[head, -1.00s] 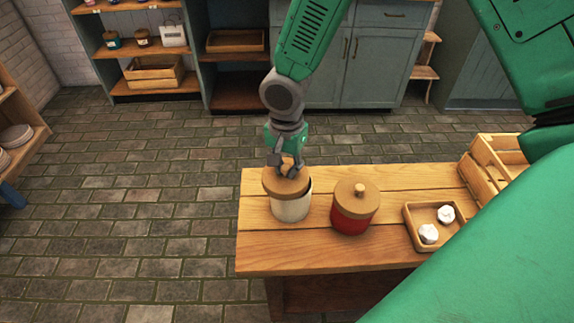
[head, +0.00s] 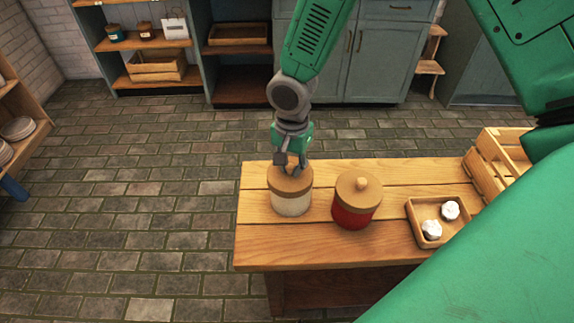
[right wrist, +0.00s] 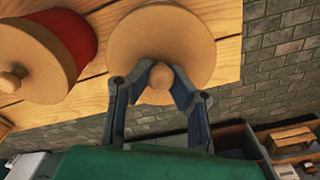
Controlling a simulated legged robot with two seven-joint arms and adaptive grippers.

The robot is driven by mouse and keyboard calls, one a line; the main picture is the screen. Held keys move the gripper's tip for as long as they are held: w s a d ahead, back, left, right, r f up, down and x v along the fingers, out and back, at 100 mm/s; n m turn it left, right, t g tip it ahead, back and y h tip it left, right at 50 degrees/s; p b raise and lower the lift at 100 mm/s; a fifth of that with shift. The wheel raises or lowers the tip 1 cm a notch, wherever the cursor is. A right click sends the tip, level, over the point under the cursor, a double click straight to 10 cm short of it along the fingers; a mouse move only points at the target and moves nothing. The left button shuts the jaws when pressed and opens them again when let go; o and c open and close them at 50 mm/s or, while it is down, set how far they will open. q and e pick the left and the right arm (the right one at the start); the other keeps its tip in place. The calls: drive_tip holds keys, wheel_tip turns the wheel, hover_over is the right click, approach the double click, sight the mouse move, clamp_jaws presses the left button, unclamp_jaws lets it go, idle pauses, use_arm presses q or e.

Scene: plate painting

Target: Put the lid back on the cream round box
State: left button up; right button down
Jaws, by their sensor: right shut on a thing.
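The cream round box (head: 291,204) stands upright on the wooden table near its left end. Its round wooden lid (head: 290,182) sits over the box top and looks level and lined up with it. My right gripper (head: 291,171) is above the lid, with its fingers around the lid's knob. In the right wrist view the lid (right wrist: 160,30) hides the box, and the two fingers close on the knob (right wrist: 160,82). Whether the lid is fully seated cannot be seen exactly. My left gripper is not in view.
A red round box (head: 352,215) with a wooden lid stands just right of the cream box. A small tray (head: 424,238) with two white pieces and a wooden crate (head: 490,170) are farther right. The table's left edge is close to the cream box.

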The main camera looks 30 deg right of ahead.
drive_tip(key=shift+d+f, duration=0.15)
drive_tip(key=shift+d, duration=0.75)
drive_tip(key=shift+a, duration=0.5)
drive_tip(key=shift+d, duration=0.7)
drive_tip(key=shift+a+r+p, duration=0.25)
drive_tip(key=shift+a+p, duration=0.15)
drive_tip(key=shift+a, duration=0.55)
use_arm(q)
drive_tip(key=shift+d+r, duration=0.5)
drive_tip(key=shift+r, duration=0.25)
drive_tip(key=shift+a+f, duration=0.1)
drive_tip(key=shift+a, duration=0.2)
use_arm(e)
drive_tip(key=shift+a, duration=0.4)
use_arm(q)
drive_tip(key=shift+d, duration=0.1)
use_arm(e)
drive_tip(key=shift+d, duration=0.15)
